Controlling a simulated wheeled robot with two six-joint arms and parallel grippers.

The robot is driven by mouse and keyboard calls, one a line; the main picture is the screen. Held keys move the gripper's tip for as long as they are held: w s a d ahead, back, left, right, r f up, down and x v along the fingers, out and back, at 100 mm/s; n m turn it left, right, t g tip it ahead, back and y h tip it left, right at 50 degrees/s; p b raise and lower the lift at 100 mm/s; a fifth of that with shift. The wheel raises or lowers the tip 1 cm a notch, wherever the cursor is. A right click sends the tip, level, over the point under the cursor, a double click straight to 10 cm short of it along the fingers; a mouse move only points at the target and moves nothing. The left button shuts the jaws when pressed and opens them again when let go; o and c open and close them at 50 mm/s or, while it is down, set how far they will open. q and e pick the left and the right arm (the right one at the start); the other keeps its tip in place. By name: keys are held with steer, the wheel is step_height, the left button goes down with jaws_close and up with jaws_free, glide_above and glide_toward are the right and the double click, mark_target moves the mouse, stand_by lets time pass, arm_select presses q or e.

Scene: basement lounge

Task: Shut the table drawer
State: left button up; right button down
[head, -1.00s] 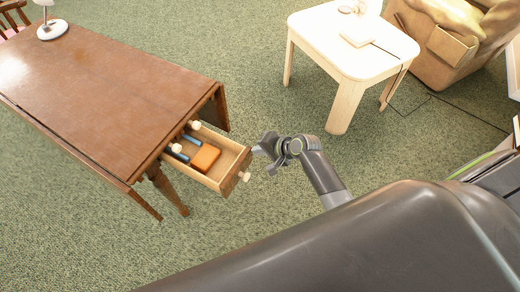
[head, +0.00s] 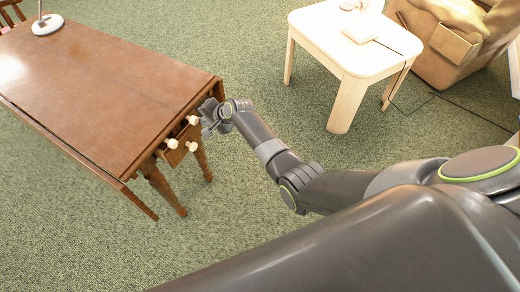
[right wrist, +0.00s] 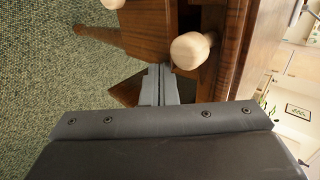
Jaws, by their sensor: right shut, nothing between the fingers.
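The brown wooden table (head: 100,85) stands at the left in the head view. My right gripper (head: 208,112) is shut and empty, close beside the right side of the drawer end. In the right wrist view its fingers (right wrist: 160,84) point at the brown wooden front, just left of a large pale knob (right wrist: 195,50). Contact is unclear. My left gripper is not in view.
A white lamp base (head: 47,25) stands on the far part of the table. A pale side table (head: 335,55) stands at the back, with a tan armchair (head: 445,40) to its right. Green carpet (head: 250,50) lies clear between the tables.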

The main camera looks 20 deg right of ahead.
steer(key=shift+w+a+b, duration=0.5)
steer(key=shift+w+a, duration=0.45)
steer(key=shift+w, duration=0.2)
